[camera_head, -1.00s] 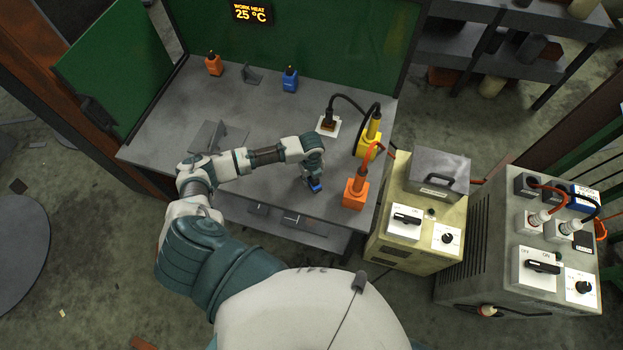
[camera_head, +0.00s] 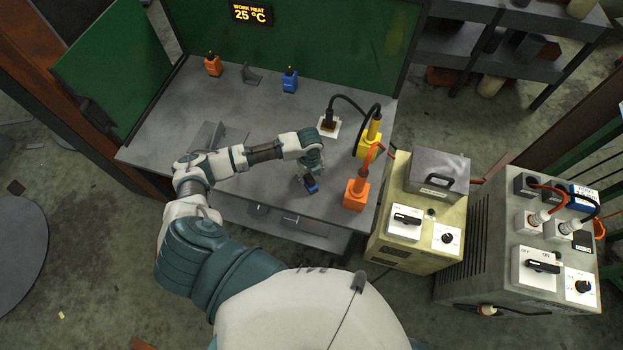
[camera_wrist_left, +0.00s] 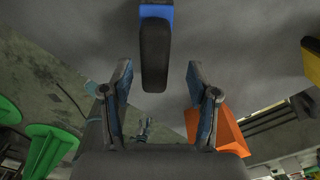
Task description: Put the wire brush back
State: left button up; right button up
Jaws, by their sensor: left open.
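A small dark-handled object with a blue part (camera_head: 313,188) is on the workbench (camera_head: 255,190) near its front edge. I take it for the wire brush, but its bristles are not seen. In the left wrist view the dark handle (camera_wrist_left: 155,58) points down toward the gap between my fingers, with the blue part at the top edge. My left gripper (camera_head: 311,170) is just behind it in the head view. In the left wrist view the left gripper (camera_wrist_left: 158,82) is open, with a finger on each side of the handle's end and apart from it. My right gripper is not in view.
Orange (camera_head: 213,67) and blue (camera_head: 290,82) blocks stand at the back.

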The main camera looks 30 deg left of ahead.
aim_at(309, 176)
pick_arm(q)
jog(key=r, duration=0.4)
jog(key=a+r, duration=0.1)
jog(key=r, duration=0.1)
jog(key=shift+r, duration=0.65)
jog(key=shift+d+r, duration=0.1)
jog(key=shift+r, duration=0.1)
jog(key=shift+d, duration=0.25)
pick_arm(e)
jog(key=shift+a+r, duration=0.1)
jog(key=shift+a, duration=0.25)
